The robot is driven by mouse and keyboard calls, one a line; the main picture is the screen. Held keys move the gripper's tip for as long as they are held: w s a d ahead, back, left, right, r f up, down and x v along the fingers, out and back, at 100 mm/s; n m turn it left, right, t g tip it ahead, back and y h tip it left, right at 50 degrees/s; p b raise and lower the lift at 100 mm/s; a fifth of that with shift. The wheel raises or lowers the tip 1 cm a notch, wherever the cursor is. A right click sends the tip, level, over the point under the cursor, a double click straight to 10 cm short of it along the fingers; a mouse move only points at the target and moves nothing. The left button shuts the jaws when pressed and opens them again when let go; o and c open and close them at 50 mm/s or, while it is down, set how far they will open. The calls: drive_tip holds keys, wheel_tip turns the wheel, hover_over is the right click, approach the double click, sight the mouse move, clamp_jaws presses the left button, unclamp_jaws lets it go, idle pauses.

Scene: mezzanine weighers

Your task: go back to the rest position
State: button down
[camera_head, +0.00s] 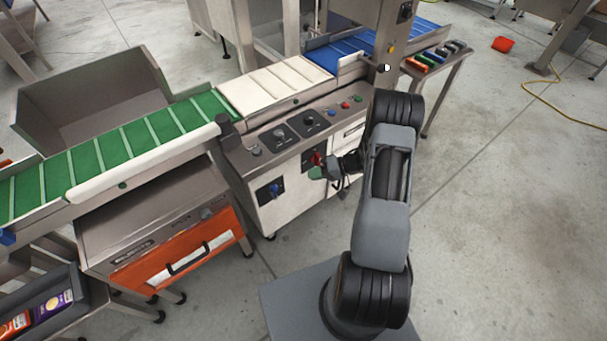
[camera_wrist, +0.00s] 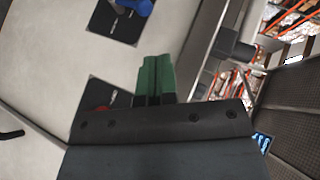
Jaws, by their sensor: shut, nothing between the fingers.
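My gripper (camera_head: 316,173) is in front of the white control cabinet (camera_head: 283,207), pointing left in the head view. Its green fingers (camera_wrist: 155,79) are together in the wrist view, with nothing between them. A red knob (camera_head: 313,159) on the cabinet front is just beside the fingers; in the wrist view it is mostly hidden behind my gripper. A blue knob (camera_head: 274,189) is lower left on the same front, and it also shows at the top of the wrist view (camera_wrist: 138,6). I cannot tell whether the fingers touch the cabinet.
A conveyor with green (camera_head: 110,148), white (camera_head: 275,85) and blue (camera_head: 360,43) sections runs behind the cabinet. An orange drawer (camera_head: 180,255) is to the left. A side table (camera_head: 444,68) holds several coloured items.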

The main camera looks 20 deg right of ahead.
drive_tip(key=shift+s+d+r, duration=0.15)
drive_tip(key=shift+d+r, duration=0.1)
drive_tip(key=shift+d, duration=0.1)
